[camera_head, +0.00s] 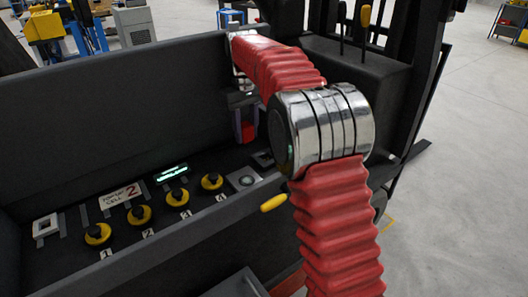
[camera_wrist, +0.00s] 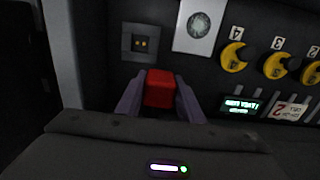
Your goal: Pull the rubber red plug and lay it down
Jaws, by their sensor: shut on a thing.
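The red plug (camera_head: 248,132) is a small block, held between the two purple-grey fingers of my gripper (camera_head: 246,122). In the wrist view the plug (camera_wrist: 159,90) sits midway between the fingers (camera_wrist: 160,80), which are shut on its sides. A square socket plate (camera_wrist: 140,42) with two small gold contacts shows uncovered just beyond the plug. In the head view this plate (camera_head: 263,158) lies on the dark panel, below and right of the plug. The plug looks apart from the panel; its exact height is unclear.
The dark panel (camera_head: 192,218) carries several yellow knobs (camera_head: 177,197), a lit display (camera_head: 172,173), a white card (camera_head: 119,195) and a pale plate with a round centre (camera_head: 243,180). Another square plate (camera_head: 45,226) is at the far left. A dark wall (camera_head: 110,100) rises behind.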

